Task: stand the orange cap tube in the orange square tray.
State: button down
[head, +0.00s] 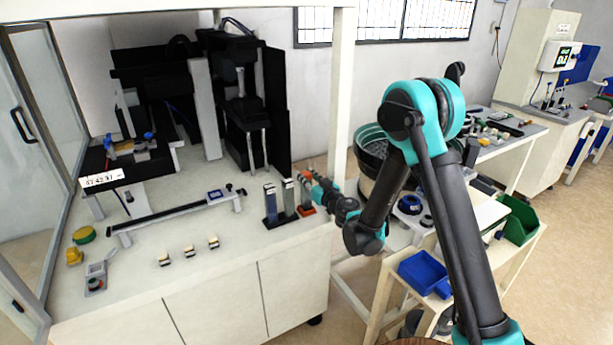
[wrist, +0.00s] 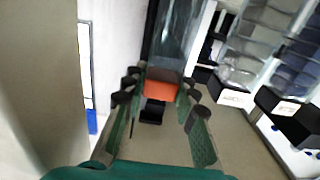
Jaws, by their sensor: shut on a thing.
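The orange cap (wrist: 162,84) shows between my fingers in the wrist view. Its clear tube (wrist: 178,35) extends away from the fingers, toward the top of the picture. In the head view my gripper (head: 311,178) is at the right end of the white bench, shut on the orange cap tube (head: 304,190) near its top. The tube looks upright, directly above the orange square tray (head: 307,211). My gripper (wrist: 160,98) hides part of the cap. I cannot tell whether the tube's foot touches the tray floor.
Two other tubes, a left one (head: 270,201) and a right one (head: 288,194), stand close to the left. A frame post (head: 342,100) rises just behind my gripper. A rail (head: 170,213) and several small blocks (head: 189,251) lie further left. The bench front is clear.

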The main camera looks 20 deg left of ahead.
jog(key=shift+f, duration=0.3)
dwell(0.7)
jog(key=c, duration=1.1)
grip_release()
jog(key=shift+r, duration=0.1)
